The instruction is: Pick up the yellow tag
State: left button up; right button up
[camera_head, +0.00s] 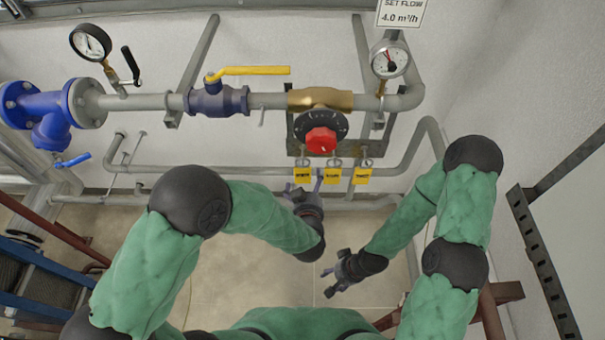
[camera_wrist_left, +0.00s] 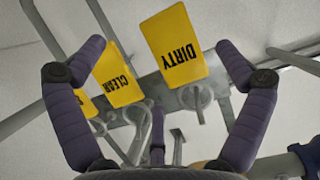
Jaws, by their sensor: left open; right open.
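Three yellow tags hang in a row below the red knob: a left tag (camera_head: 303,174), a middle tag (camera_head: 332,176) and a right tag (camera_head: 362,175). In the left wrist view a tag marked DIRTY (camera_wrist_left: 173,45) is nearest, between the spread fingers. A second lettered tag (camera_wrist_left: 118,76) and part of a third (camera_wrist_left: 86,104) lie to its left, partly behind the left finger. My left gripper (camera_head: 304,190) is open just below the left and middle tags; it also shows in the left wrist view (camera_wrist_left: 158,52). My right gripper (camera_head: 327,281) is open and empty, lower down.
The tags hang from metal hooks below a plate behind the red knob (camera_head: 321,140). A horizontal pipe (camera_head: 230,170) runs at tag height. Above are a yellow-handled valve (camera_head: 218,100) and two gauges. A black rail (camera_head: 540,260) stands at right.

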aim_at(306, 177)
pick_arm(q)
jog(key=x, duration=0.4)
jog(key=shift+w+a+r, duration=0.1)
jog(key=shift+a+r, duration=0.1)
jog(key=shift+a, duration=0.1)
jog(key=shift+w+f, duration=0.15)
jog(key=shift+w, duration=0.45)
jog(key=c, duration=1.2)
